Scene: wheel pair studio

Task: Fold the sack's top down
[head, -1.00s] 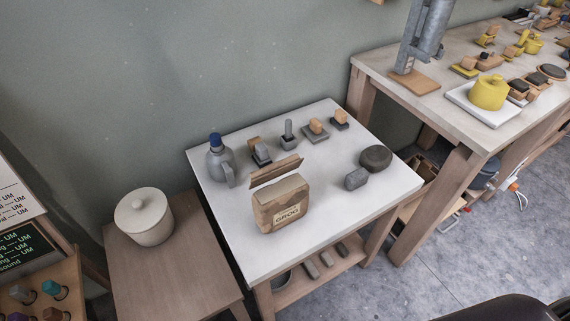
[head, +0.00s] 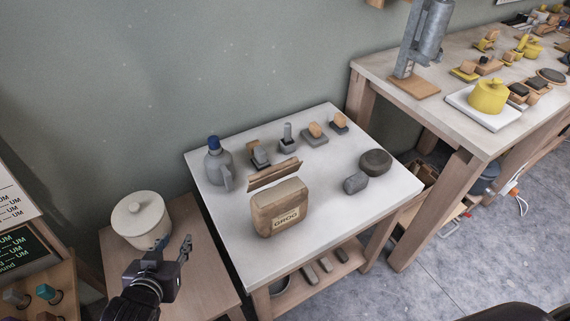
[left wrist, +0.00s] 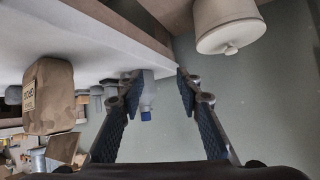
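A brown paper sack (head: 280,208) labelled GROG stands upright on the white-topped table. A brown folded strip (head: 274,174), seemingly the sack's top flap, sticks up behind its upper edge; I cannot tell how it joins the sack. In the left wrist view the sack (left wrist: 48,95) appears upside down at the left, with the strip (left wrist: 63,147) below it. My left gripper (head: 173,246) is open and empty above the low wooden table, left of the sack and well apart from it. Its two spread fingers (left wrist: 158,80) show in the left wrist view. My right gripper is not in view.
A grey jug with a blue cap (head: 216,165) stands behind and left of the sack. Several small stamp-like tools line the table's back. Two dark stones (head: 375,162) lie to the right. A lidded white pot (head: 140,220) stands beside my left gripper. The table's front left is clear.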

